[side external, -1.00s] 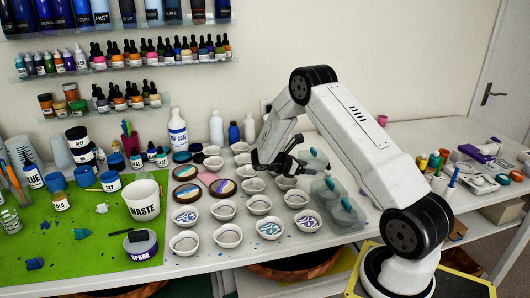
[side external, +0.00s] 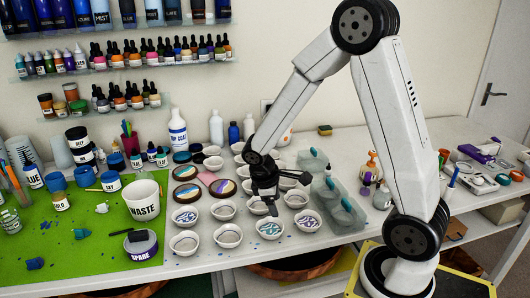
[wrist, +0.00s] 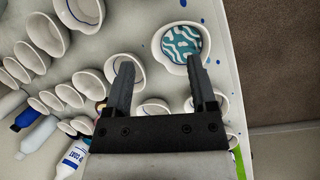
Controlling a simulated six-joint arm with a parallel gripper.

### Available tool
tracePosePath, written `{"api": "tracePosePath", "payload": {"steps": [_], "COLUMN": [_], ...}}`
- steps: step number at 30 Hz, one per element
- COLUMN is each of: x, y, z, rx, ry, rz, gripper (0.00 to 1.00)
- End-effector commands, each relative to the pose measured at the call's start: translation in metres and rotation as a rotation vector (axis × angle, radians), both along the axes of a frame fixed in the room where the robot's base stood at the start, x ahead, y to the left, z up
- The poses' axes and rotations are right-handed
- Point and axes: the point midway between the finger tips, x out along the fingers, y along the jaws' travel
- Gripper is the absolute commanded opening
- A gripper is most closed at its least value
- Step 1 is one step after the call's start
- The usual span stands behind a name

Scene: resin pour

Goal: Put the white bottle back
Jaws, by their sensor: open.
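Several white bottles stand upright along the wall at the back of the table: a TOP COAT bottle (side external: 178,135) with a blue label, a plain white one (side external: 216,130), and another (side external: 249,128) right of a blue bottle. I cannot tell which one the task means. In the wrist view the TOP COAT bottle (wrist: 74,158) is at the lower left. My gripper (side external: 272,207) points down over the rows of white cups, well in front of the bottles. In the wrist view my gripper (wrist: 160,72) has its fingers apart with nothing between them.
White cups (side external: 229,235) fill the middle of the table, some with patterned resin. A grey tray (side external: 337,218) with teal-topped items is right of the gripper. The green mat (side external: 85,258) at left holds the WASTE cup (side external: 144,197) and SPARE tub (side external: 140,246).

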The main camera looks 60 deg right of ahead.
Motion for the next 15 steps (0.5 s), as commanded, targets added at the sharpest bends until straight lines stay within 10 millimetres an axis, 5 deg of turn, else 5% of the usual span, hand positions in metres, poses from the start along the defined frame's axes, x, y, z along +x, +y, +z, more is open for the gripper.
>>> {"api": "tracePosePath", "payload": {"steps": [6, 15], "x": [-0.019, -0.036], "y": [0.064, 0.105], "z": [0.016, 0.028], "rx": [0.151, 0.280], "ry": [-0.224, -0.395], "rz": [-0.178, -0.358], "gripper": [0.73, 0.73]}}
